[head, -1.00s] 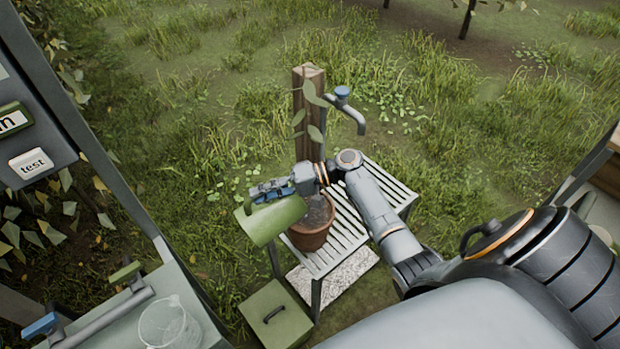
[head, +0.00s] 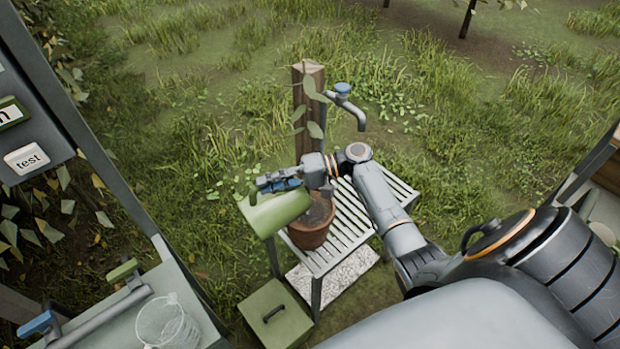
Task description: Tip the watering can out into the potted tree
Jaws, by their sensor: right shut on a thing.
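The green watering can (head: 274,215) is in the middle of the head view, tilted, beside and partly over the left rim of the pot. My right gripper (head: 277,187) is shut on the watering can at its upper side. The potted tree (head: 310,237) is a brown clay pot with dark soil and a few large leaves. It stands on a slatted grey stand (head: 345,227). The can's spout and any water are not visible to me. My left gripper is not in view.
A wooden post with a blue-handled tap (head: 345,95) rises behind the stand. A green box (head: 275,315) sits on the ground at the stand's left foot. A grey bench with a clear beaker (head: 168,322) is at the lower left. Grass lies open beyond.

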